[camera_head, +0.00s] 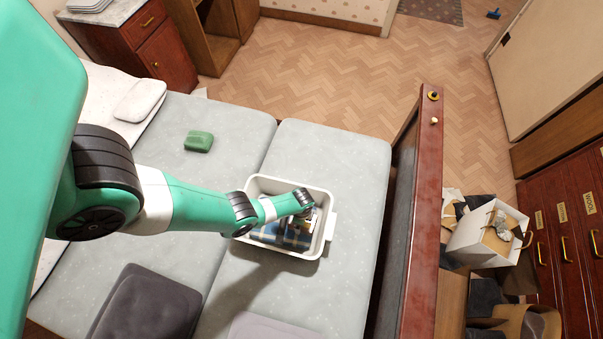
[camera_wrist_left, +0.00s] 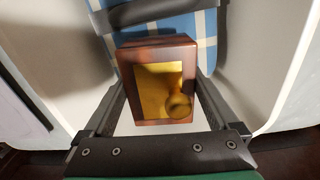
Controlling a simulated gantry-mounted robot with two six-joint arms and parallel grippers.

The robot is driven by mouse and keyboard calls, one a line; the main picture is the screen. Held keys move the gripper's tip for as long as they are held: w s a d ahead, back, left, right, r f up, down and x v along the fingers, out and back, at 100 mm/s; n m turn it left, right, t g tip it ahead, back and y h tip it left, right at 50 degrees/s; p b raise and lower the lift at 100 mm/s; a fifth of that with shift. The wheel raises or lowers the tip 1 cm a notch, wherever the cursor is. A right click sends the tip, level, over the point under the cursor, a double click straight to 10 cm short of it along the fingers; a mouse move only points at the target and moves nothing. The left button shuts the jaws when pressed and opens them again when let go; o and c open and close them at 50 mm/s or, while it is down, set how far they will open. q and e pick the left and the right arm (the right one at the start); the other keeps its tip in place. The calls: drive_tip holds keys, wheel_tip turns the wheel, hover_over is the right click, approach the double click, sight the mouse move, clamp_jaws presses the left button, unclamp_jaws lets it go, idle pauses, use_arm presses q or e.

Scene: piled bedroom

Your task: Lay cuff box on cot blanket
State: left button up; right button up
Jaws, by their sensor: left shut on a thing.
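The cuff box (camera_wrist_left: 138,92), reddish-brown with a gold panel and a round gold knob, is between the two fingers of my left gripper (camera_wrist_left: 160,88) in the wrist view. The gripper is shut on it. In the head view my left gripper (camera_head: 306,222) is over a white tub on the bed, and the box is mostly hidden there. The cot blanket (camera_head: 270,236), blue plaid, lies inside the tub; it also shows beyond the box in the wrist view (camera_wrist_left: 180,28). I cannot tell whether the box touches the blanket. My right gripper is not in view.
The white tub's (camera_head: 325,184) walls surround the gripper. A green object (camera_head: 198,141) lies on the grey bed (camera_head: 340,150), dark cushions (camera_head: 145,305) at its front. A red-brown bed end board (camera_head: 425,200) stands right; beyond it is a cluttered white box (camera_head: 470,245).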

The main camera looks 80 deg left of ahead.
use_arm(q)
drive_tip(key=shift+f+b, duration=1.75)
idle(2.1)
drive_tip(key=o, duration=1.3)
drive_tip(key=shift+r, duration=0.1)
wheel_tip(320, 180, up, 6)
drive_tip(key=p, duration=0.6)
